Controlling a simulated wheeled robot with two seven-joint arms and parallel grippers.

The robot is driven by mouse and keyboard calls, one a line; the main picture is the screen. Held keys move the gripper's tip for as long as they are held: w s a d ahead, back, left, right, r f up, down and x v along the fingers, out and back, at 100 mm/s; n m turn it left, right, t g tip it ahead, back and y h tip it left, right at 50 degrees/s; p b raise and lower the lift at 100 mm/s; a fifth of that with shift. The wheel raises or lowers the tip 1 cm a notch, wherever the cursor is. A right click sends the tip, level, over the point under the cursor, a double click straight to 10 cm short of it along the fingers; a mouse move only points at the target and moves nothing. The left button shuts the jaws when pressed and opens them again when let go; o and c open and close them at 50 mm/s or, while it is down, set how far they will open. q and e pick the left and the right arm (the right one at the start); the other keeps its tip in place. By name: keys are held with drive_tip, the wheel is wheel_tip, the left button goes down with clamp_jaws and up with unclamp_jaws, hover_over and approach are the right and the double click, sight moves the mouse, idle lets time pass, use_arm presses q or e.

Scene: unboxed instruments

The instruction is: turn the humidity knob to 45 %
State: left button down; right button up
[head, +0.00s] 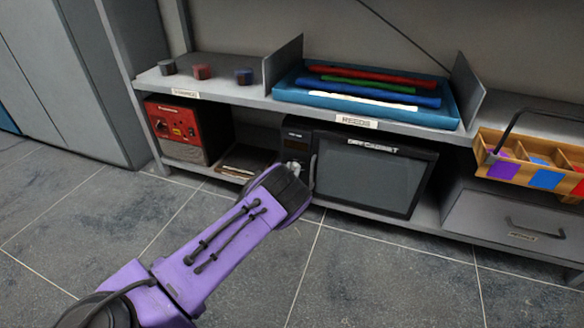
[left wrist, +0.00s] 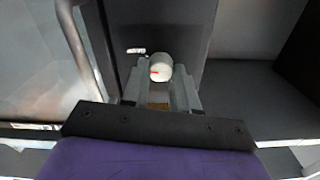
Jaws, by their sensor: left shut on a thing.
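The dry cabinet (head: 372,182) stands on the lower shelf, with a dark glass door and a dark control panel (head: 296,136) at its left. In the left wrist view the humidity knob (left wrist: 160,66) is a pale round knob with a red mark toward its left side. A small white label (left wrist: 136,50) sits beside it; its text is too small to read. My left gripper (head: 297,170) is at the panel, with its fingers (left wrist: 160,88) on both sides of the knob, shut on it. My gripper and wrist hide most of the knob in the head view.
The cabinet's door handle (head: 313,172) is close to the right of my left gripper. A red instrument (head: 175,124) stands at the left. Above are a blue tray (head: 452,111) of rolls and several small pots. A wooden caddy (head: 482,150) is at right. The floor in front is clear.

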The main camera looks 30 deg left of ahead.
use_arm(q)
drive_tip(key=shift+r+n, duration=0.1)
drive_tip(key=shift+n, duration=0.4)
drive_tip(key=n+p, duration=0.1)
drive_tip(key=n, duration=0.2)
drive_tip(key=shift+a+n+p, duration=0.1)
drive_tip(key=shift+n+p, duration=0.2)
drive_tip(key=shift+p, duration=0.1)
drive_tip(key=shift+f+n+p, duration=0.2)
drive_tip(key=shift+n+p, duration=0.15)
drive_tip(key=shift+n, duration=1.25)
use_arm(e)
drive_tip(key=shift+w+a+r+m+t, duration=0.35)
drive_tip(key=shift+w+r+m+t, duration=0.1)
drive_tip(key=shift+w+m+t, duration=0.1)
drive_tip(key=shift+w+a+r+m+t, duration=0.3)
drive_tip(key=shift+w+r+m+t, duration=0.15)
drive_tip(key=shift+w, duration=0.1)
use_arm(q)
drive_tip(key=shift+s, duration=0.1)
use_arm(e)
drive_tip(key=shift+w, duration=0.1)
use_arm(q)
drive_tip(key=c, duration=0.9)
unclamp_jaws()
drive_tip(key=shift+o, duration=0.2)
